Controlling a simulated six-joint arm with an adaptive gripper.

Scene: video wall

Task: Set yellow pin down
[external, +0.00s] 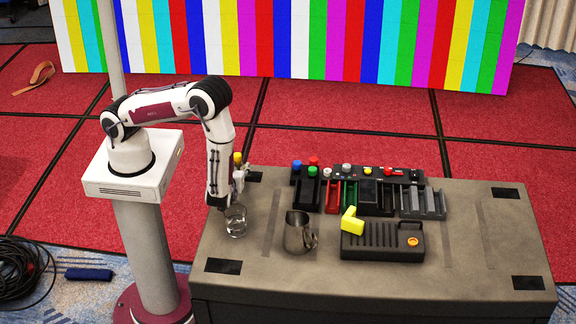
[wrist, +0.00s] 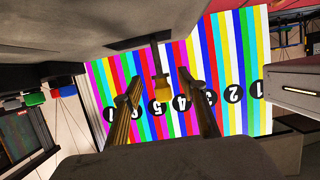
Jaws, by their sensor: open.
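The fingers are apart, with a gap on each side of the pin. Whether the pin's foot touches the table cannot be told.
A clear glass (external: 235,222) stands just below my wrist. A metal jug (external: 298,234), a dark case (external: 382,243) with a yellow object (external: 352,221) on it, and a rack of coloured knobs and trays (external: 365,190) lie to the right. The table's right side is clear.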

